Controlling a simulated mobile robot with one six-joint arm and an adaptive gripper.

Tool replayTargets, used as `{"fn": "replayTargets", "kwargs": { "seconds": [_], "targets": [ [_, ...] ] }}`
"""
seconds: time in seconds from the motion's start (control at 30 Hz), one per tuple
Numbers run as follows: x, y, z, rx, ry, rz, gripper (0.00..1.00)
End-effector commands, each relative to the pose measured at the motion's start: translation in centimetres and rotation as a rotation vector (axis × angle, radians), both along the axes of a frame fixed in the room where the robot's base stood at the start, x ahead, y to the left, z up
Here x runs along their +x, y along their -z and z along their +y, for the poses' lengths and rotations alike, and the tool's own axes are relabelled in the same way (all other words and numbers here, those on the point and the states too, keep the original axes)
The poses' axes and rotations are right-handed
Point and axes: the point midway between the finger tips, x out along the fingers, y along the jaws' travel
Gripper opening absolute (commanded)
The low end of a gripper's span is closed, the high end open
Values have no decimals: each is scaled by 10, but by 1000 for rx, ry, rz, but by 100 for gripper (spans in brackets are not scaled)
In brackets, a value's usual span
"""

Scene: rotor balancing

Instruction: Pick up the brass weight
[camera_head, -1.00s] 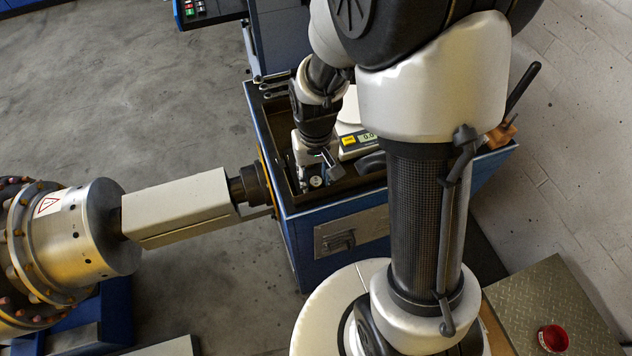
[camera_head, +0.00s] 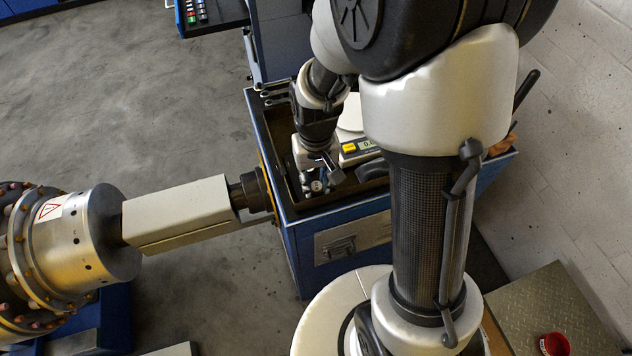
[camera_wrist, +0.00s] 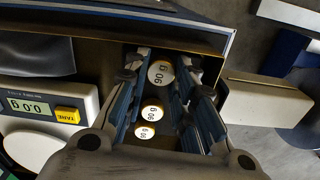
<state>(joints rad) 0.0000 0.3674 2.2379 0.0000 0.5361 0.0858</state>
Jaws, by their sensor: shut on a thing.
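Brass weights with pale round tops stand in a row in the wrist view, their labels seeming to read 90 g. The farthest and largest-looking brass weight (camera_wrist: 160,73) sits between my fingertips, and my gripper (camera_wrist: 163,75) is shut on it. Two other brass weights, a middle one (camera_wrist: 152,111) and a nearer one (camera_wrist: 145,132), lie between the long fingers, closer to the palm. In the head view my gripper (camera_head: 325,173) points down into the blue cabinet's open top. A pale disc beside it is too small to identify surely.
A scale with a 0.0 g display (camera_wrist: 32,107) and yellow TARE button stands beside the gripper. The blue cabinet's raised wall (camera_head: 268,150) surrounds the work area. A red cup (camera_head: 555,343) stands lower right.

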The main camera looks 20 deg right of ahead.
Motion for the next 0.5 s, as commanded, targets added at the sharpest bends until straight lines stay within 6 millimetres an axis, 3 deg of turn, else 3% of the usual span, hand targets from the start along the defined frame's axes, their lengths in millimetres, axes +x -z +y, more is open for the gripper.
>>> {"fn": "replayTargets", "kwargs": {
  "seconds": [0.17, 0.5],
  "targets": [
    [1, -32, 0, 0, 0, -6, 1],
    [1, -130, 0, 0, 0, -6, 1]
  ]
}}
